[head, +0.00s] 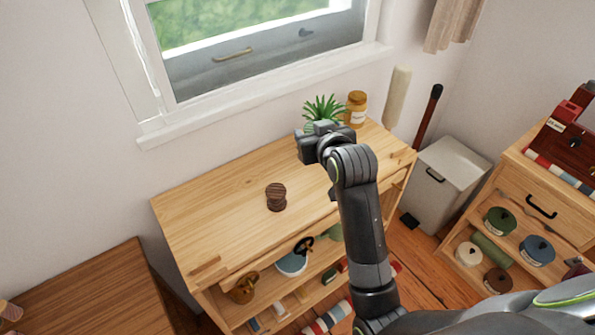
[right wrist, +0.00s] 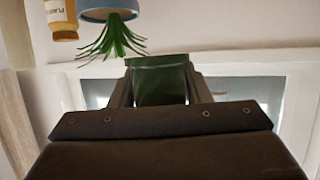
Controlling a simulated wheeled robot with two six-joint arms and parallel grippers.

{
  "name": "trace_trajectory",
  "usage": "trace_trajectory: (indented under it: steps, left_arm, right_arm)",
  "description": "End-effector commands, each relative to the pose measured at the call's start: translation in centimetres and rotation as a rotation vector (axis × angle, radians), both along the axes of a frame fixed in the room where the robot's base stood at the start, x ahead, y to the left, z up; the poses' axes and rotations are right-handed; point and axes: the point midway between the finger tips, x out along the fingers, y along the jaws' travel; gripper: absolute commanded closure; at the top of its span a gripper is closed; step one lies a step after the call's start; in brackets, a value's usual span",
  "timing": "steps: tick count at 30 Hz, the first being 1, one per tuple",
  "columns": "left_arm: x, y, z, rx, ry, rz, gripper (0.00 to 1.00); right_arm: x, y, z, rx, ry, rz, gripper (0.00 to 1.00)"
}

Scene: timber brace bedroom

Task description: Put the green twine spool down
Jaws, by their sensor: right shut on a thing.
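My right gripper (head: 312,146) is over the back right part of the light wooden cabinet top (head: 225,205), in front of the potted plant. In the right wrist view it is shut on the green twine spool (right wrist: 160,84), which sits between the two fingers. In the head view the spool is hidden behind the gripper. I cannot tell how high the spool is above the top. My left gripper is not in view.
A brown spool (head: 276,197) stands mid-top, with bare wood around it. A spiky plant (head: 326,108) and an amber jar (head: 356,108) stand at the back right. Shelves below hold pots and spools. A grey bin (head: 447,180) stands right of the cabinet.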

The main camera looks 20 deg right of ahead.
Motion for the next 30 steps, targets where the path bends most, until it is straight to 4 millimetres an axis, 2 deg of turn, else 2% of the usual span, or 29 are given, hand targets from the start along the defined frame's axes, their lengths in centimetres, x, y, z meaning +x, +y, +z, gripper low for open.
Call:
trace_trajectory:
  steps: [3,6,11,19,25,30]
  left_arm:
    - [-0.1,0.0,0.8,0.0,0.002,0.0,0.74]
    - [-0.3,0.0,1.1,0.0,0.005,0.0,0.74]
    - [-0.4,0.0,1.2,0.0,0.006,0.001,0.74]
    - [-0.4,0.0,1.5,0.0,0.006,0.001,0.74]
    - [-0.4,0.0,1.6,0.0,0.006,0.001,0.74]
    - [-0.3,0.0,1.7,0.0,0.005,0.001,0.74]
  right_arm:
    - [0.8,0.6,-2.7,0.004,0.005,0.011,0.79]
    - [1.1,0.9,-4.4,0.008,0.002,0.015,0.79]
    - [1.3,1.2,-6.0,0.012,-0.002,0.019,0.79]
    - [1.2,1.2,-10.8,0.012,0.0,0.019,0.79]
    - [1.3,1.2,-12.7,0.012,-0.004,0.019,0.79]
    - [1.2,1.2,-15.2,0.012,-0.001,0.019,0.79]
